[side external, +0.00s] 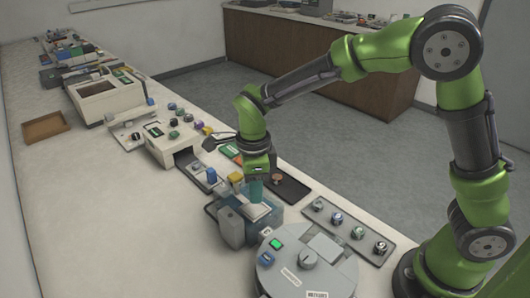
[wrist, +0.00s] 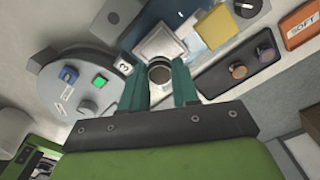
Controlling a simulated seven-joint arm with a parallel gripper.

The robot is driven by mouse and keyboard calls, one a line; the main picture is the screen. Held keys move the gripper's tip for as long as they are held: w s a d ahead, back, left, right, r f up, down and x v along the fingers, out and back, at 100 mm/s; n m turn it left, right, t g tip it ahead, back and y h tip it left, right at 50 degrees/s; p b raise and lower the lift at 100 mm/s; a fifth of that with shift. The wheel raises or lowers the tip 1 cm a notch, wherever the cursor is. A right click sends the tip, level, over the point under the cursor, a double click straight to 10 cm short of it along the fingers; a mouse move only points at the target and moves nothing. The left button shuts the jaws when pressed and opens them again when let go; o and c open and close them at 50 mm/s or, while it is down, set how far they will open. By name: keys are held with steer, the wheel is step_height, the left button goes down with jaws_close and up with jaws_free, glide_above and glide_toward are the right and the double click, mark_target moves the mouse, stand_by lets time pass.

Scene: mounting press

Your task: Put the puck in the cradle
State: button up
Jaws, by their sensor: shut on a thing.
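My gripper (side external: 257,190) points down over the work with its teal fingers close together. In the wrist view my gripper (wrist: 161,80) is shut on a small round puck (wrist: 160,74) with a dark grey top and a pale rim. The fingers hide the puck in the side view. Just past it in the wrist view is a pale square holder (wrist: 158,44) with a raised rim, perhaps the cradle. A white-topped piece (side external: 257,211) in a translucent blue box lies below the fingers in the side view. I cannot tell whether the puck touches it.
A round grey machine (side external: 305,268) with a green button stands close by. A strip with several round pieces (side external: 350,229) lies to its right. A yellow block (wrist: 217,26) and a black tray (wrist: 225,72) with two round pieces sit beside the holder. Open bench lies at left.

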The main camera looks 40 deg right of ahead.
mark_target(255, 209)
steer(key=shift+w+f, duration=0.15)
steer(key=shift+f, duration=1.6)
steer(key=shift+f, duration=0.65)
steer(key=o, duration=1)
steer(key=shift+o, duration=0.2)
